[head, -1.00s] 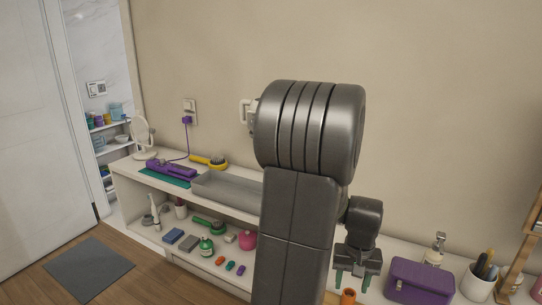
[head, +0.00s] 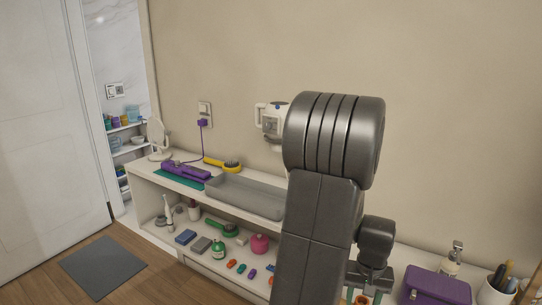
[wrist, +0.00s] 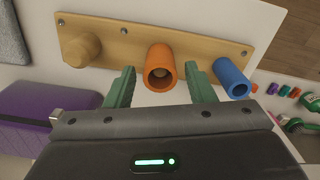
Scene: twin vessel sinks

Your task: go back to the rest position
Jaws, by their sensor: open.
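My gripper (wrist: 160,88) is open, with its two green fingers apart in the wrist view. An orange cylinder (wrist: 159,80) with a hollow end shows between and beyond the fingertips, on a wooden board (wrist: 115,40). I cannot tell from this view whether the fingers touch it; nothing is clamped. In the head view my gripper (head: 363,296) is at the bottom edge, low over the counter, partly cut off and beside my own arm links. A bit of orange shows by it there.
A blue cylinder (wrist: 232,78) and a bare wooden peg (wrist: 82,48) are on the board. A grey tray (head: 250,199) and a purple tool (head: 186,171) lie at left.

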